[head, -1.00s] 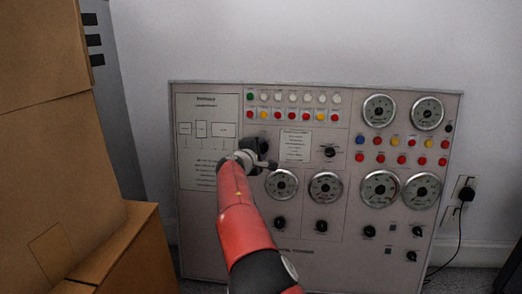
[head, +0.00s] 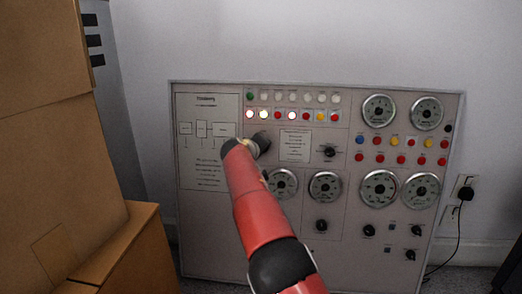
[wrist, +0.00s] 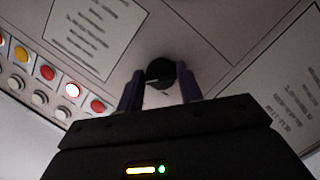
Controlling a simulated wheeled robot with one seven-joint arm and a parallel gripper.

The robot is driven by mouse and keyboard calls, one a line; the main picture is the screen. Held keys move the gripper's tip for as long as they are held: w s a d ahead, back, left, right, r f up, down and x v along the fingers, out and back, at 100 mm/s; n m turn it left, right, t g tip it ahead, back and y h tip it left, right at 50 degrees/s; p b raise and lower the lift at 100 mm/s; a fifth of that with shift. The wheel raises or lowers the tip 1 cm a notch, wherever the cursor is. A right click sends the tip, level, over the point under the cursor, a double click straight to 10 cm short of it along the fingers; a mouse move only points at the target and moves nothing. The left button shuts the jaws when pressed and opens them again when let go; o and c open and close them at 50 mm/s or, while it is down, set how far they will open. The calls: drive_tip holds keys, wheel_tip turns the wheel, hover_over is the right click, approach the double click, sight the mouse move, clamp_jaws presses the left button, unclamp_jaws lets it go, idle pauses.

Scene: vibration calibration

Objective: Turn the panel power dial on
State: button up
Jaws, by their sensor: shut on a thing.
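The control panel (head: 210,235) stands upright against the wall, with gauges, lamps and black dials on its grey face. My gripper (head: 262,143) is at the panel's upper left, below the lamp rows. In the wrist view my gripper (wrist: 161,78) has its two fingers on either side of a black round dial (wrist: 160,69) and is shut on it. In the head view my gripper and arm largely hide this dial. Several lamps are brightly lit, among them a lamp (head: 292,115) in the lower row; a lit lamp (wrist: 72,90) also shows in the wrist view.
Stacked cardboard boxes (head: 60,140) stand close on the left. Another black dial (head: 330,151) and several gauges (head: 325,186) are to the right of my gripper. A plug with a black cable (head: 464,194) is at the wall on the right.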

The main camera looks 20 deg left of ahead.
drive_tip(key=shift+f+m, duration=0.15)
drive_tip(key=shift+m, duration=0.45)
drive_tip(key=o, duration=1)
drive_tip(key=b+v, duration=0.1)
drive_tip(key=v, duration=0.6)
drive_tip(key=shift+s+r+b, duration=0.3)
drive_tip(key=shift+b, duration=0.05)
drive_tip(key=shift+d, duration=0.1)
